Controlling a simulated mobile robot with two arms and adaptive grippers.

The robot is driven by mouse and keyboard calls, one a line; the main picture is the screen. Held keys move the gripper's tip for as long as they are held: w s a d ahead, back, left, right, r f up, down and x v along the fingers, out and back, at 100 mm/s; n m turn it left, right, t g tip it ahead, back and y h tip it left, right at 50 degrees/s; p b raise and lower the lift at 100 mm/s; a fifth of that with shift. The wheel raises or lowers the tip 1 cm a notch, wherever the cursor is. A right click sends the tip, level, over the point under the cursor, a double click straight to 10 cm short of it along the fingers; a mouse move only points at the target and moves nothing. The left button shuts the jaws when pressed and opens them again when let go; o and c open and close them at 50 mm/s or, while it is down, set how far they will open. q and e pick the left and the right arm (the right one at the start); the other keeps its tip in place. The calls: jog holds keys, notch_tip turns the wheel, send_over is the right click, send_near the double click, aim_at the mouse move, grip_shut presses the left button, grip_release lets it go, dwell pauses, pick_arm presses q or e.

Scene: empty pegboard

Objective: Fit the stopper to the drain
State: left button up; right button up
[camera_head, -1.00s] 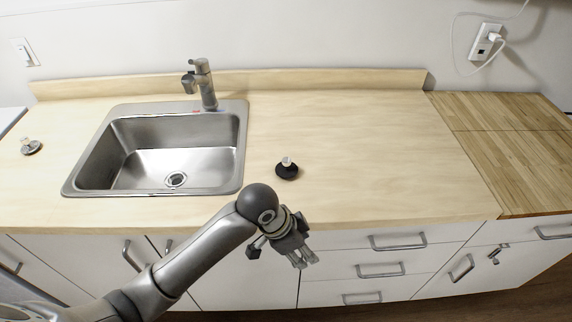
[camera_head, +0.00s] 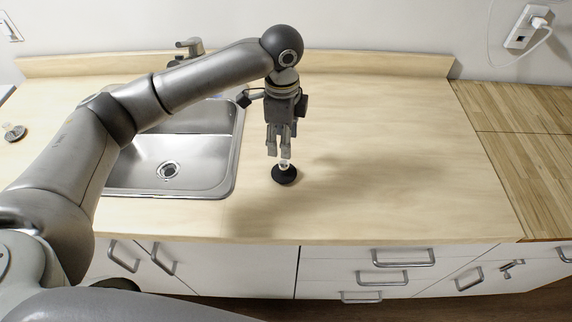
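A black round stopper with a small clear knob (camera_head: 285,175) lies on the counter to the right of the sink. My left gripper (camera_head: 279,154) points down just above it, its fingertips close to the knob. A gap shows between the fingers, but I cannot tell whether they touch the knob. The drain (camera_head: 168,170) is a round opening in the sink floor and looks uncovered. My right gripper is not in view.
The steel sink (camera_head: 213,192) is partly hidden by my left arm, as is the faucet (camera_head: 190,46) behind it. The wooden counter (camera_head: 400,150) is clear to the right. Drawers with handles (camera_head: 402,258) are below its front edge.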

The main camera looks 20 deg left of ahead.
aim_at(283, 163)
pick_arm(q)
jog(key=f, duration=0.3)
jog(key=shift+s+f+p, duration=0.2)
jog(key=shift+f+p, duration=0.1)
jog(key=f+p, duration=0.1)
jog(key=f, duration=0.1)
jog(key=f+p, duration=0.1)
jog(key=f, duration=0.1)
jog(key=shift+s+d+f, duration=0.1)
jog(key=shift+s+f, duration=0.1)
jog(key=shift+f, duration=0.65)
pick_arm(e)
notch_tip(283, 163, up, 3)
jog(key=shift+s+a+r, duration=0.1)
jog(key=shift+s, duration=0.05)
pick_arm(q)
jog(key=shift+c, duration=0.2)
grip_shut()
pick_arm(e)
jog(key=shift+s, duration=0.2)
